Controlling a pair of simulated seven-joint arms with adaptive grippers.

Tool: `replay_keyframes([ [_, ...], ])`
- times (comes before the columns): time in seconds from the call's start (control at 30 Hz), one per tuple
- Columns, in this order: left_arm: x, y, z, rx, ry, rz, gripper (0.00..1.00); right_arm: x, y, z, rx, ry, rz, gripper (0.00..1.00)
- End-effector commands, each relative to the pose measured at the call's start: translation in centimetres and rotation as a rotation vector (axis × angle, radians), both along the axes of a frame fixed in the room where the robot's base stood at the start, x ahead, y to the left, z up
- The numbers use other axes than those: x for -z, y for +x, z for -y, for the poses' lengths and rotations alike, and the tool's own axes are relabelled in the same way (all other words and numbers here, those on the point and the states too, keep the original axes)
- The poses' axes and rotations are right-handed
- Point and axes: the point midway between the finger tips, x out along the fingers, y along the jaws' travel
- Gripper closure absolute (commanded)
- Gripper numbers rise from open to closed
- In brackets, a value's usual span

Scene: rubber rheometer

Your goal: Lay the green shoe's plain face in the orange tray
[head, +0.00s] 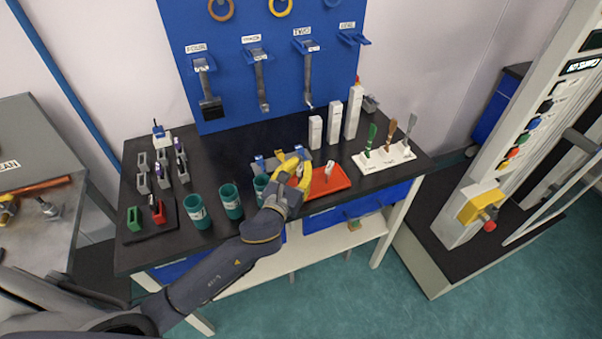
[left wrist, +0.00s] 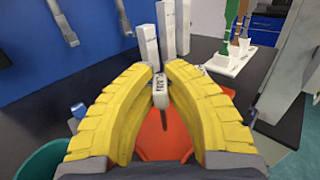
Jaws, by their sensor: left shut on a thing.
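My left gripper (head: 303,157), with yellow fingers, is over the left side of the orange tray (head: 320,191) on the black bench. In the left wrist view its fingertips (left wrist: 160,68) are nearly together, with a small white lettered piece (left wrist: 160,92) between them. I take this for the plain face; its lettering is too small to read surely. The orange tray (left wrist: 172,145) lies below and beyond the fingers. A small white piece (head: 329,168) shows at the tray's right side in the head view. A green shoe (head: 133,218) stands on a dark mat at the left.
A red shoe (head: 158,212) stands beside the green one. Teal cups (head: 231,203) are left of my gripper. White posts (head: 353,112) stand behind the tray, and a white stand (head: 396,158) with brushes is to its right. A blue tool board (head: 275,60) rises behind.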

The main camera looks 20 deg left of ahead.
Motion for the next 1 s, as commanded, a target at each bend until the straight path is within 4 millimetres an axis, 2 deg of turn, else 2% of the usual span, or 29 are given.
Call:
replay_keyframes([
  [0.03, 0.8, 0.0, 0.0, -0.003, -0.002, -0.004, 1.0, 0.0, -0.1, 0.0, 0.0, 0.0, -0.001, 0.56],
  [0.2, 2.3, 0.0, 0.0, -0.001, -0.002, -0.001, 1.0, 0.0, -0.1, 0.0, 0.0, 0.0, -0.001, 0.56],
  [0.7, 2.9, 0.0, 0.0, 0.0, -0.001, -0.001, 1.0, 0.0, -0.1, -0.1, 0.0, 0.001, -0.001, 0.56],
  [0.73, 2.9, 0.0, 0.0, 0.0, -0.001, -0.001, 0.86, 0.0, -0.1, -0.1, 0.0, 0.001, -0.001, 0.56],
  [0.9, 2.9, 0.0, 0.0, 0.0, -0.001, -0.001, 0.67, 0.0, -0.1, -0.3, 0.001, 0.003, -0.002, 0.56],
  [1.0, 2.8, 0.0, 0.0, 0.0, -0.001, -0.001, 0.67, 0.0, -0.1, -0.4, 0.001, 0.004, -0.001, 0.56],
])
